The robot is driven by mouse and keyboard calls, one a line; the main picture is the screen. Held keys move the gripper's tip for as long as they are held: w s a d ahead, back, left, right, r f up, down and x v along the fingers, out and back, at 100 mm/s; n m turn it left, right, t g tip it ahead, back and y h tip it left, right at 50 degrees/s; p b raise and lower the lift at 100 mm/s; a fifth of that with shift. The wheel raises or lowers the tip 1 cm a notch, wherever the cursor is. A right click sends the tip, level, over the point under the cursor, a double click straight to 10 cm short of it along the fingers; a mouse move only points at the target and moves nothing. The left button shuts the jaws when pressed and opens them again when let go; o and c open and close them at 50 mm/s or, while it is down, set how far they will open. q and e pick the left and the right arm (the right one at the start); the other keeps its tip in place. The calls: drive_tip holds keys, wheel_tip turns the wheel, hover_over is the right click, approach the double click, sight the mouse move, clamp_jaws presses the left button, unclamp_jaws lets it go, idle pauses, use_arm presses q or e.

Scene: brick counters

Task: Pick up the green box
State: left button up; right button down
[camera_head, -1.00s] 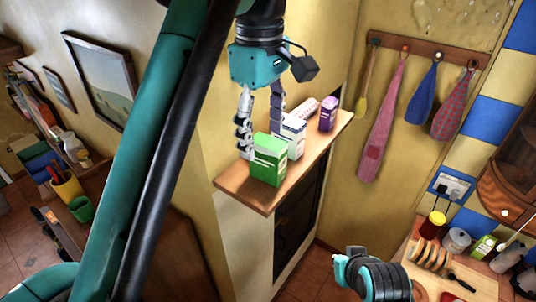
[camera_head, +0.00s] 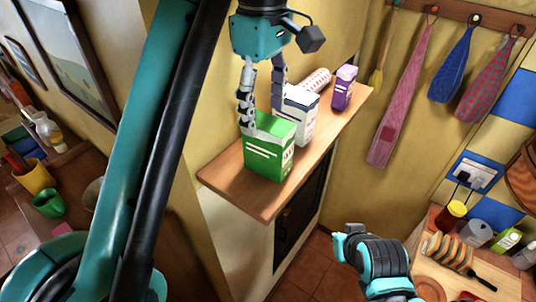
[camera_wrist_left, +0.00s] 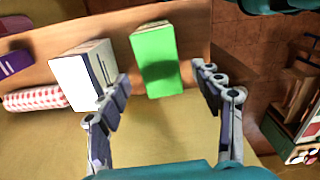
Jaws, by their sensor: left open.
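The green box (camera_head: 270,150) stands upright at the near end of a wooden shelf. My left gripper (camera_head: 263,112) comes down from above, open, with its fingertips at the box's top and rear side. In the left wrist view the green box (camera_wrist_left: 157,60) lies ahead of and between the spread fingers (camera_wrist_left: 161,80), with nothing gripped. A gap shows on the finger side at right.
On the wooden shelf (camera_head: 232,180), a white box (camera_head: 301,118) stands close behind the green one, near the left finger in the wrist view. A red-and-white checked roll (camera_head: 316,80) and a purple box (camera_head: 344,88) are farther back. Cloths hang on the wall.

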sight(268, 149)
use_arm(q)
drive_tip(key=shift+f, duration=0.6)
drive_tip(key=shift+s+f+b, duration=0.25)
drive_tip(key=shift+f+b, duration=0.1)
drive_tip(key=shift+f, duration=0.15)
drive_tip(key=f, duration=0.6)
drive_tip(key=shift+d+f, duration=0.3)
drive_tip(key=c, duration=1.3)
